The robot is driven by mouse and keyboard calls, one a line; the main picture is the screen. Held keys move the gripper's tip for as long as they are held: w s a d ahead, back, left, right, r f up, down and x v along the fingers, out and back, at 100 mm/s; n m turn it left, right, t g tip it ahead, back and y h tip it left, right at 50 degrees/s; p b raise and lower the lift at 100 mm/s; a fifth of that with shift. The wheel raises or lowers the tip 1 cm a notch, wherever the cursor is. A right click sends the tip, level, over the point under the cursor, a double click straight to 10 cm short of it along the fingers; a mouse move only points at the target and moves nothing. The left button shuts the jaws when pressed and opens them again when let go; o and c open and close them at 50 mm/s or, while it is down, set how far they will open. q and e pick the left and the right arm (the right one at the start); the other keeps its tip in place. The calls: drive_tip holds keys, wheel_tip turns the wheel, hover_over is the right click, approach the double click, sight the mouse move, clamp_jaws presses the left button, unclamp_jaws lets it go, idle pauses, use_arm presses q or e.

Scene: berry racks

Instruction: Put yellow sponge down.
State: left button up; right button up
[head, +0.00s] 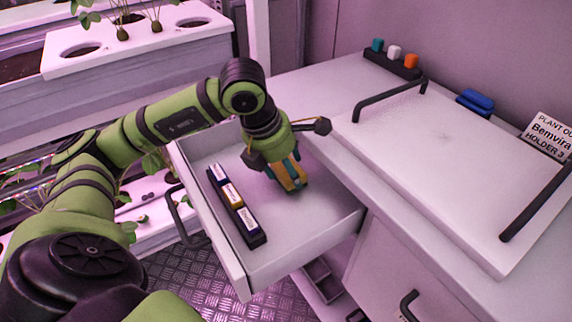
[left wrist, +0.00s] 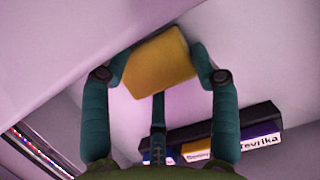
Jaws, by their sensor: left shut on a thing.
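My left gripper (head: 287,173) reaches down into the open white drawer (head: 305,238) and is shut on the yellow sponge (head: 292,180). In the left wrist view the sponge (left wrist: 158,63) sits between the two teal fingers, tilted. The sponge is inside the drawer's outline, near its right rear part. I cannot tell whether it touches the drawer floor. My right gripper is not in view.
A black holder (head: 256,240) with several labelled boxes lies along the drawer's left side. The drawer floor between it and the sponge is clear. On the counter are a white lidded panel with black handles (head: 440,135), a blue item (head: 476,100) and a rack of coloured pieces (head: 394,66).

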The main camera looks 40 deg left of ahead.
use_arm(q)
drive_tip(key=shift+s+a+f, duration=0.1)
drive_tip(key=shift+f, duration=0.1)
drive_tip(key=shift+f, duration=0.15)
drive_tip(key=o, duration=0.7)
drive_tip(key=shift+o, duration=0.2)
drive_tip(key=shift+r, duration=0.3)
drive_tip(key=p+v, duration=0.1)
drive_tip(key=v, duration=1)
drive_tip(key=shift+s+r, duration=0.25)
drive_tip(key=shift+r, duration=0.05)
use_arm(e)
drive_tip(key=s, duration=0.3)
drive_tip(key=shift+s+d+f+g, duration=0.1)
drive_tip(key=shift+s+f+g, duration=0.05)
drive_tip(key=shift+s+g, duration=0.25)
